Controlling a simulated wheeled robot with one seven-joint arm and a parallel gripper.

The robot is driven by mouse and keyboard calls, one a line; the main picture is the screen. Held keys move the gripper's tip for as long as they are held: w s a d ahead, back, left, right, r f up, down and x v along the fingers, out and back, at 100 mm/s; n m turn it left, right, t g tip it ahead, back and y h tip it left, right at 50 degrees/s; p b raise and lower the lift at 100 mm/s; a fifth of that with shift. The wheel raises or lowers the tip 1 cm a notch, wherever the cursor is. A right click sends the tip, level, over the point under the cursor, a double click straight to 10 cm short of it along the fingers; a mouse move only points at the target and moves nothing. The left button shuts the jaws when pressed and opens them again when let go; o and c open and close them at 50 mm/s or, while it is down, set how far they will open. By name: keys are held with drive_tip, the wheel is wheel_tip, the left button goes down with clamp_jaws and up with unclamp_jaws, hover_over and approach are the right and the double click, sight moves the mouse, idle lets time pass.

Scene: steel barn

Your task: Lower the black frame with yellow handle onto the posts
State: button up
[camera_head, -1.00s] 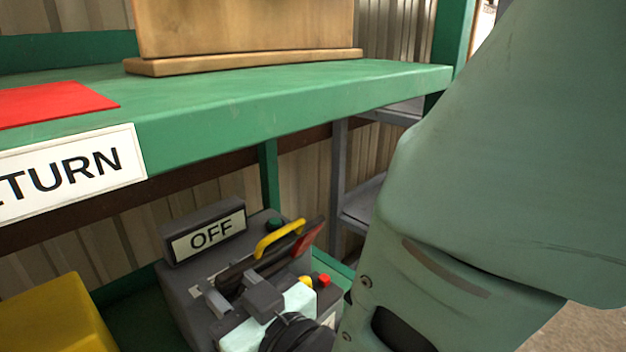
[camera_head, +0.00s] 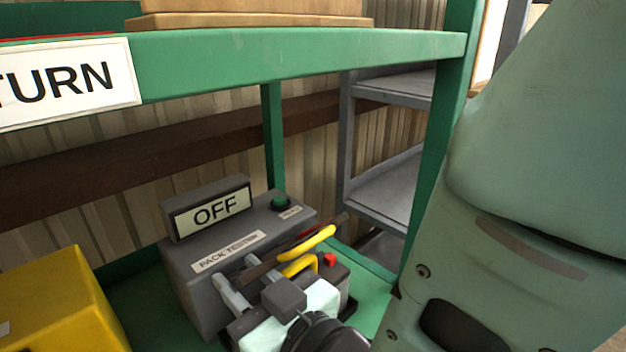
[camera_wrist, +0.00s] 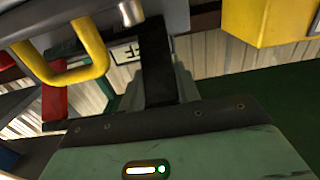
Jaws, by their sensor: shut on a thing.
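The black frame is a dark bar (camera_head: 262,272) with a yellow handle (camera_head: 318,238) and a red piece beside it. It is at the front of the grey pack tester (camera_head: 205,280), whose sign reads OFF. My gripper (camera_head: 285,297) is shut on the frame, though the grip is partly hidden by its own block. In the wrist view the yellow handle (camera_wrist: 88,55) shows at the upper left, close to the gripper.
A green shelf (camera_head: 300,52) with a RETURN label passes above. A yellow box (camera_head: 60,305) stands at the left. A green upright (camera_head: 440,160) and grey shelves (camera_head: 385,195) are at the right.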

drive_tip(key=shift+s+d+f+b, duration=0.15)
drive_tip(key=shift+f+b, duration=0.25)
drive_tip(key=shift+b, duration=0.05)
drive_tip(key=shift+s+d+f+b, duration=0.15)
drive_tip(key=shift+f+b, duration=0.25)
drive_tip(key=shift+r, duration=0.15)
drive_tip(key=shift+s+d+f+b, duration=0.15)
drive_tip(key=shift+f+b, duration=0.3)
drive_tip(key=shift+s+d+f+b, duration=0.1)
drive_tip(key=shift+f+b, duration=0.3)
drive_tip(key=o, duration=0.7)
drive_tip(key=shift+r, duration=0.1)
